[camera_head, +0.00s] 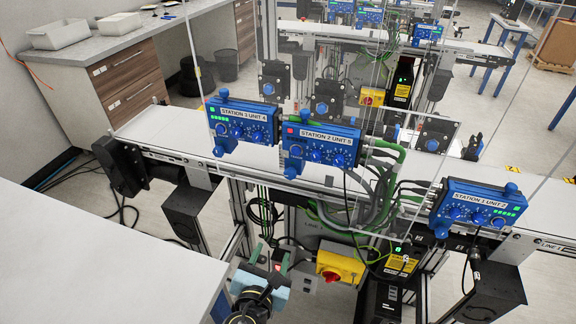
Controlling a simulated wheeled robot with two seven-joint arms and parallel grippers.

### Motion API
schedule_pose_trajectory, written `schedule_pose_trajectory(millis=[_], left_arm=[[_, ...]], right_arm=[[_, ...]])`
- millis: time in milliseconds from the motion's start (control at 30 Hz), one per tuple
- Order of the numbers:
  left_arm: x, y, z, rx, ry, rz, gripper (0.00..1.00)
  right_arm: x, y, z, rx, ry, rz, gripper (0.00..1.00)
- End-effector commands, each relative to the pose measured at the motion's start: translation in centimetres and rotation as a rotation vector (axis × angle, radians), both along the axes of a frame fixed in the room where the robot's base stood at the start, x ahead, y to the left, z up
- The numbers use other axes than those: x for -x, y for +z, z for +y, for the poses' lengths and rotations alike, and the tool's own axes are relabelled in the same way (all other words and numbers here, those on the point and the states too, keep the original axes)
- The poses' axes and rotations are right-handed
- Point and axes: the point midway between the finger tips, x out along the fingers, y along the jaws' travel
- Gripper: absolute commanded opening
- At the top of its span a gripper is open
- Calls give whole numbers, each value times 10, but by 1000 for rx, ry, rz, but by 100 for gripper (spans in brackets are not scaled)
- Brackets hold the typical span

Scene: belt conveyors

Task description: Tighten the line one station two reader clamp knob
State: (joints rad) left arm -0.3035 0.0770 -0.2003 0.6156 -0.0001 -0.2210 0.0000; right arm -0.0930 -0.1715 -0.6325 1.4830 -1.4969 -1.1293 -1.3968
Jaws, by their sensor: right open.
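The blue reader labelled STATION 2 UNIT 5 (321,135) is mounted at the conveyor's near edge, in the middle of the view. Its front has round blue knobs. One blue knob (305,115) sticks up from its top and another blue knob (290,172) sits at its lower left. I cannot tell which is the clamp knob or how tight it is. My right gripper (270,258) is at the bottom centre, below and left of this reader and apart from it. Its green-tipped fingers are spread with nothing between them. My left gripper is not in view.
Similar blue readers, STATION 3 UNIT 4 (243,117) and STATION 1 UNIT 2 (479,206), flank it. Green and grey cables (380,190) hang at its right. A clear panel covers part of the line. A yellow box with a red switch (340,264) sits below. A white table (90,260) fills the lower left.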

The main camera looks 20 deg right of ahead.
Motion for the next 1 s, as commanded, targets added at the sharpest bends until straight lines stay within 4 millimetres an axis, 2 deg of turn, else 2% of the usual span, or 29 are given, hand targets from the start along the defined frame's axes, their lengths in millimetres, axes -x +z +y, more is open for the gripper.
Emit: schedule_pose_trajectory(millis=[33, 100, 200, 233, 300, 433, 800, 1000], left_arm=[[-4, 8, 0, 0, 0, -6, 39], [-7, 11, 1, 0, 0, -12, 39], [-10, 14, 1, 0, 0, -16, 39], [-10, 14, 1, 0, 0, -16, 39], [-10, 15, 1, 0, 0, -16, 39], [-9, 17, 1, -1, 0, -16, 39], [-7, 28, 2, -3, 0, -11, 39], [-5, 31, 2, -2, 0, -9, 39]], right_arm=[[-4, 41, 3, 70, -12, -51, 48], [-4, 79, 4, 159, -39, -99, 48], [-2, 112, 4, 233, -69, -140, 48], [-2, 118, 3, 245, -76, -146, 48], [-4, 124, 1, 264, -85, -155, 48], [-17, 125, -7, 269, -85, -156, 48], [-80, 125, -50, 268, -84, -155, 48], [-104, 124, -66, 266, -83, -155, 48]])
